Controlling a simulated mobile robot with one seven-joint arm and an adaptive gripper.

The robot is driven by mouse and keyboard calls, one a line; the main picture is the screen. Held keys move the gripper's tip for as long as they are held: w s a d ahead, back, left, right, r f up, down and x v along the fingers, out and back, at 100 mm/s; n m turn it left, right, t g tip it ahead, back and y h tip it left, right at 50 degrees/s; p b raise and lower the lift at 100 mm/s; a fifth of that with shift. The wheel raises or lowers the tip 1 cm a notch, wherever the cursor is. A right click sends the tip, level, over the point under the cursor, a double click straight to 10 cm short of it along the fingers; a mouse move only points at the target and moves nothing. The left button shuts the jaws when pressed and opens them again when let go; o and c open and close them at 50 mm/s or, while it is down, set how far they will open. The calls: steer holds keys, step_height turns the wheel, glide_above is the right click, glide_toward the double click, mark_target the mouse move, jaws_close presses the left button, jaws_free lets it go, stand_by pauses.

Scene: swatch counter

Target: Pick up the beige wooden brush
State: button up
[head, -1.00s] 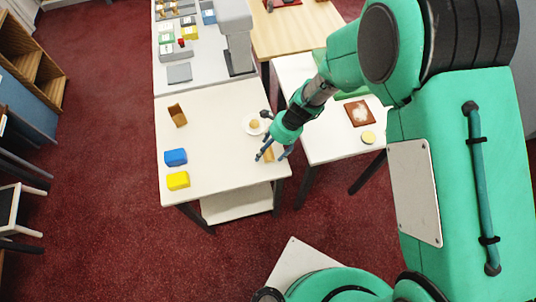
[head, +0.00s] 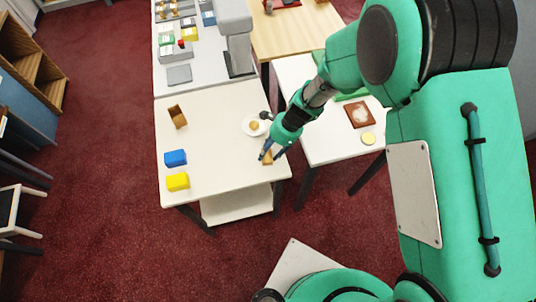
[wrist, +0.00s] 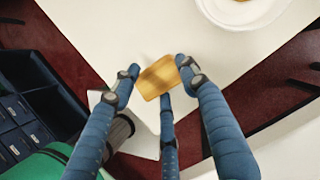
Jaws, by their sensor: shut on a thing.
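The beige wooden brush shows in the wrist view (wrist: 158,77) as a small tan block between my gripper's fingertips. In the head view the brush (head: 267,157) is a small tan patch at the right edge of the white table (head: 222,145), partly hidden by the fingers. My gripper (head: 268,151) is shut on the brush, with blue fingers on either side of it in the wrist view (wrist: 156,72). I cannot tell whether the brush still touches the table top.
A white plate (head: 246,129) with a round tan item stands just behind my gripper. A blue block (head: 175,158), a yellow block (head: 178,181) and a brown box (head: 177,117) are on the table's left side. The table's middle is clear.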

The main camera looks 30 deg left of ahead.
mark_target(269, 153)
steer(key=shift+r, duration=0.15)
steer(key=shift+r, duration=0.55)
step_height(269, 153, up, 2)
steer(key=shift+r+p, duration=0.15)
steer(key=shift+p, duration=0.4)
steer(key=s+d, duration=0.3)
steer(key=d, duration=0.1)
steer(key=s+d+r, duration=0.1)
steer(key=s+d, duration=0.3)
steer(key=s+d+p, duration=0.1)
steer(key=s+d, duration=0.2)
steer(key=d, duration=0.1)
steer(key=shift+s+r, duration=0.15)
steer(key=shift+s, duration=0.2)
